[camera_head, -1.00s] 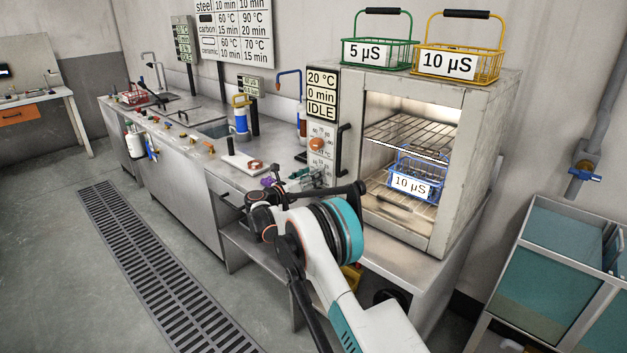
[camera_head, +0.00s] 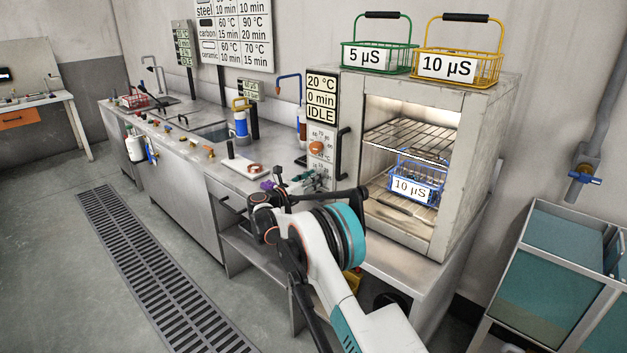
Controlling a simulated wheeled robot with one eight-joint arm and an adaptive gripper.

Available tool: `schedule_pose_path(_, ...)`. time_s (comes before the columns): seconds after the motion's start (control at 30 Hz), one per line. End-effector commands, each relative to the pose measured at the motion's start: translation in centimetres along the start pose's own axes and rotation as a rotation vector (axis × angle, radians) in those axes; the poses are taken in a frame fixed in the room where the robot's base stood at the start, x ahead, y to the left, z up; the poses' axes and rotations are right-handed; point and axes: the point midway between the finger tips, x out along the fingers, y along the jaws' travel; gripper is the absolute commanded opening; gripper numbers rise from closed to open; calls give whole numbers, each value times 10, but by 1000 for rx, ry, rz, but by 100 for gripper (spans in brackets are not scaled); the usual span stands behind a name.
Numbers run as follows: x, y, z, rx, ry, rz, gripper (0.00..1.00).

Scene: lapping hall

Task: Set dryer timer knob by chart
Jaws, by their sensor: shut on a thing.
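The dryer (camera_head: 455,180) stands at the right, its chamber facing me, with a blue basket marked 10 µS (camera_head: 413,190) on a rack inside. Its display (camera_head: 321,96) reads 20 °C, 0 min, IDLE. Below it, the control panel (camera_head: 330,136) carries an orange upper knob (camera_head: 316,147) with a temperature scale. My gripper (camera_head: 309,180) is at the lower part of this panel, shut on the timer knob, which it hides. The wall chart (camera_head: 234,32) lists steel, carbon and ceramic with temperatures and minutes; its top is cut off.
A green basket marked 5 µS (camera_head: 376,57) and a yellow one marked 10 µS (camera_head: 458,67) stand on the dryer. A black handle (camera_head: 343,145) is beside the panel. A white board (camera_head: 245,165) lies on the bench left of my gripper. The floor at left is clear.

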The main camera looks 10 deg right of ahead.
Motion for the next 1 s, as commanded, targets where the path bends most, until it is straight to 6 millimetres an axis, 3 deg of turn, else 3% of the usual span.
schedule_pose_path(0.27,0,0,0,148,0,1,10)
schedule_pose_path(1.0,0,-3,-1,840,0,1,10)
